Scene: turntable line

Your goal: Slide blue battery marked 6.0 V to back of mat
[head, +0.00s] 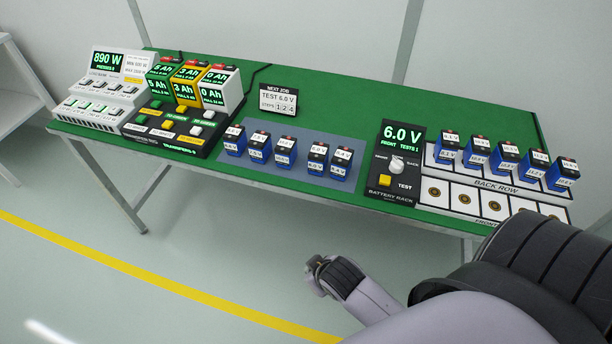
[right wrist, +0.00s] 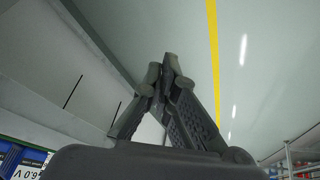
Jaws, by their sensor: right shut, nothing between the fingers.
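Several blue batteries with white labels stand on the blue-grey mat (head: 303,137) in the middle of the green table. In the right wrist view a label reading 6.0 V, upside down, shows on a blue battery (right wrist: 24,163) at the lower left edge, partly cut off. My right gripper (head: 316,268) is over the floor in front of the table, apart from the batteries. Its fingertips (right wrist: 163,72) are together and empty. My left gripper is not in view.
A battery rack (head: 390,197) with a 6.0 V display and yellow TEST button stands right of the mat. Several batteries stand in its back row; front spots are empty. A sign (head: 278,98) stands behind the mat. A black transfer unit (head: 170,130) and grey loader (head: 97,97) stand left.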

